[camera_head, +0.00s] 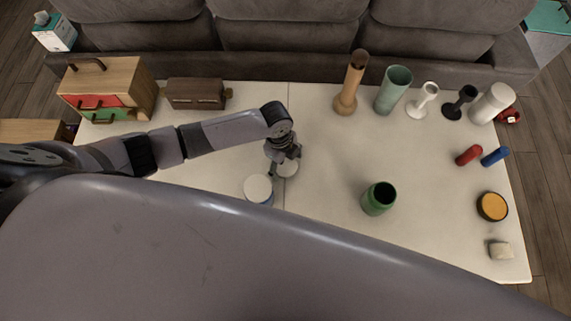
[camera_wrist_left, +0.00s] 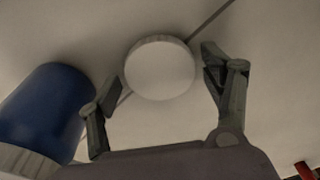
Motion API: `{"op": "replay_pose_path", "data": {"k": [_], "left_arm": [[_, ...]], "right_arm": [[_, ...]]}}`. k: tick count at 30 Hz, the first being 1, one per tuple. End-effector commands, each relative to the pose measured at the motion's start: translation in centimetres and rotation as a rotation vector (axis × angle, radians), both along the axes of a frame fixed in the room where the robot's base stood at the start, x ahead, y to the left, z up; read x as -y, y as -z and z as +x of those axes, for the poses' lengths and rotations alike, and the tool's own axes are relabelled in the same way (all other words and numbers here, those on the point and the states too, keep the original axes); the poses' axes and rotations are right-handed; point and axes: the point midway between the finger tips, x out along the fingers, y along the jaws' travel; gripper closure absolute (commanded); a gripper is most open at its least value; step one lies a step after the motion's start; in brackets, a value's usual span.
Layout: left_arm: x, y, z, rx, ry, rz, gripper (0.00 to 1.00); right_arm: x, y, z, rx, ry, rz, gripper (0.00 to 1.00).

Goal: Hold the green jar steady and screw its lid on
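The green jar (camera_head: 379,198) stands upright and open on the table, right of centre in the head view. A white round lid (camera_head: 288,170) lies on the table to its left, partly hidden by my left gripper (camera_head: 283,161). In the left wrist view the lid (camera_wrist_left: 160,68) shows between the two spread fingers of my left gripper (camera_wrist_left: 160,82), with a gap on each side. The gripper is open and holds nothing. My right gripper is in neither view.
A blue jar (camera_wrist_left: 45,112) with a white top (camera_head: 258,188) stands close beside the left gripper. An orange disc (camera_head: 492,206) and a pale block (camera_head: 500,250) lie at right. Vases, candlesticks and a white cylinder (camera_head: 491,103) line the back. The table around the green jar is clear.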

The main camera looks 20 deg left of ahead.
Motion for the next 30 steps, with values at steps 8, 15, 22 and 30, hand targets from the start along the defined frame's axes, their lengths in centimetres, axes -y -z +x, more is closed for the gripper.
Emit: {"op": "replay_pose_path", "data": {"k": [8, 15, 22, 30], "left_arm": [[0.0, 0.0, 0.0, 0.000, 0.000, 0.000, 0.48], [0.0, 0.0, 0.0, 0.000, 0.000, 0.000, 0.50], [0.0, -1.2, 0.1, 0.001, -0.001, -0.002, 0.50], [0.0, -7.2, 0.2, 0.007, 0.002, -0.002, 0.50]], "right_arm": [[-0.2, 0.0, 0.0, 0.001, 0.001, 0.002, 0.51], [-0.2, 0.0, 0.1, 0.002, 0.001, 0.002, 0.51], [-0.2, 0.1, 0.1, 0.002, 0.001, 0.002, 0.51], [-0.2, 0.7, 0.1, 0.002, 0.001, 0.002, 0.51]]}}
